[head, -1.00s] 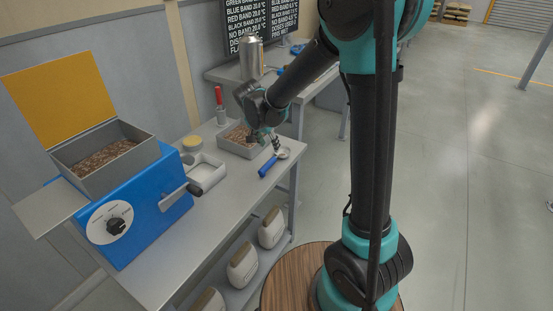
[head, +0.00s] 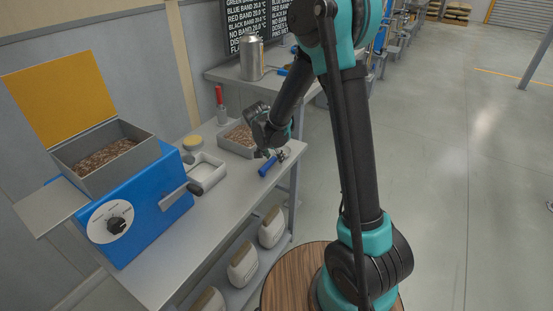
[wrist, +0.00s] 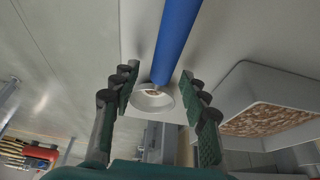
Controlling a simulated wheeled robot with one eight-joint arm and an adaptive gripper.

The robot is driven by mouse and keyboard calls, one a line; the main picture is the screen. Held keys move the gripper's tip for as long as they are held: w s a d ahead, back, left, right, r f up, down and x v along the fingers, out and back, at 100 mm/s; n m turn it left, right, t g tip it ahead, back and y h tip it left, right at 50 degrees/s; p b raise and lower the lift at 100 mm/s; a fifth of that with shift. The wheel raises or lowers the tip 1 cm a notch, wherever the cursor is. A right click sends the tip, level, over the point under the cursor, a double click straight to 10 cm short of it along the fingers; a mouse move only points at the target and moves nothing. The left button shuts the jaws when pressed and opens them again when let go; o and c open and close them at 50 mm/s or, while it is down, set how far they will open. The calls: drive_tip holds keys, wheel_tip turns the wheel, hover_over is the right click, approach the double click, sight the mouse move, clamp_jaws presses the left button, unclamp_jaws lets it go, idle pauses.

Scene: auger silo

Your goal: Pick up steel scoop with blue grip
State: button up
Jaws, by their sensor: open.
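The steel scoop with the blue grip lies on the grey bench; its blue grip (head: 268,166) points toward the lower left in the head view. In the wrist view the blue grip (wrist: 175,40) runs up between the fingers and the round pale bowl (wrist: 153,101) sits between the fingertips' sides. My gripper (head: 272,150) is just above the scoop, partly covering its bowl in the head view. In the wrist view my gripper (wrist: 160,92) is open, one finger on each side of the scoop, with visible gaps to it.
A grey tray of brown pellets (head: 230,144) stands beside the gripper and also shows in the wrist view (wrist: 240,85). A blue machine with a hopper (head: 140,212), a white frame (head: 218,171) and a red-handled tool (head: 220,102) share the bench (head: 205,225).

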clamp_jaws()
drive_tip(key=shift+r, duration=0.1)
idle(0.3)
wheel_tip(320, 180, up, 19)
hover_over(265, 166)
wheel_tip(265, 166, down, 11)
drive_tip(key=shift+a, duration=0.15)
drive_tip(key=shift+s+f, duration=0.1)
drive_tip(key=shift+f, duration=3.4)
drive_tip(key=shift+f, duration=0.55)
